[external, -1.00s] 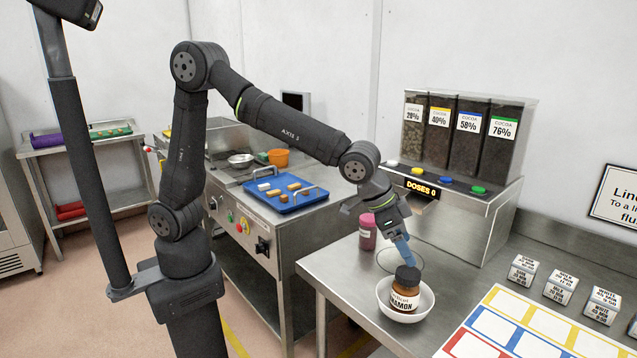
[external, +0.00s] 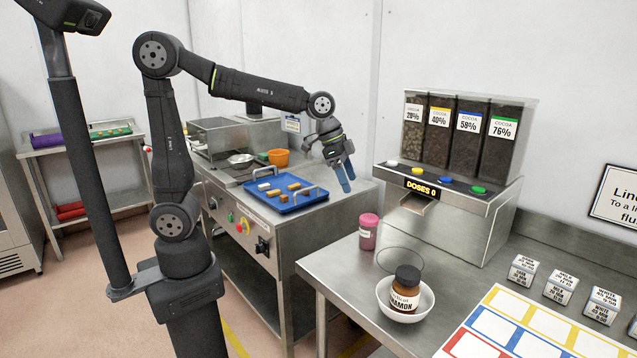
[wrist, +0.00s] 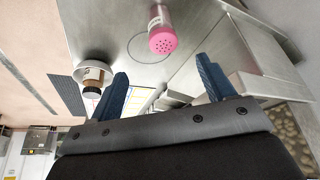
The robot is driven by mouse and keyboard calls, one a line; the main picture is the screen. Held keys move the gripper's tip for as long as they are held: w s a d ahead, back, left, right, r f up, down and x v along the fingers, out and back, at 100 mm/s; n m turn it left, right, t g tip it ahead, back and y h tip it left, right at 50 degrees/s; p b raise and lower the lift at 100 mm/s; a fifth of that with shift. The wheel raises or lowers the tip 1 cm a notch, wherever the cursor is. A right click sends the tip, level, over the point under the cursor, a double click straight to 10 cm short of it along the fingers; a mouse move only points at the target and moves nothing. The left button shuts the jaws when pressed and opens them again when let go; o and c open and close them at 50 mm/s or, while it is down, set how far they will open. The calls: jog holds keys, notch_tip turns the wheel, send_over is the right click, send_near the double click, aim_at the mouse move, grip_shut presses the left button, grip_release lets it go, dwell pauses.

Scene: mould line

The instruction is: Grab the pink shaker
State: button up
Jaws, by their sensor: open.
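The pink shaker (external: 368,232) stands upright on the steel counter, near its back left edge. In the wrist view its perforated pink lid (wrist: 163,40) shows beyond my fingers, near the top middle. My gripper (external: 346,178) is open and empty, raised in the air above and to the left of the shaker in the external view. Its two blue fingers (wrist: 162,88) are apart in the wrist view, with nothing between them. The shaker is not touched.
A cinnamon jar (external: 405,290) with a dark lid stands in a white bowl (external: 427,309) to the shaker's right. A drawn circle (external: 401,262) lies between them. The cocoa dispenser (external: 470,215) stands behind. A blue tray (external: 290,206) is on the left bench.

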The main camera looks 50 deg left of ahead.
aim_at(362, 216)
jog(key=x, duration=1.1)
jog(key=shift+f, duration=0.2)
jog(key=shift+x, duration=2.9)
jog(key=shift+w, duration=0.1)
jog(key=shift+c, duration=0.4)
jog(key=c, duration=1)
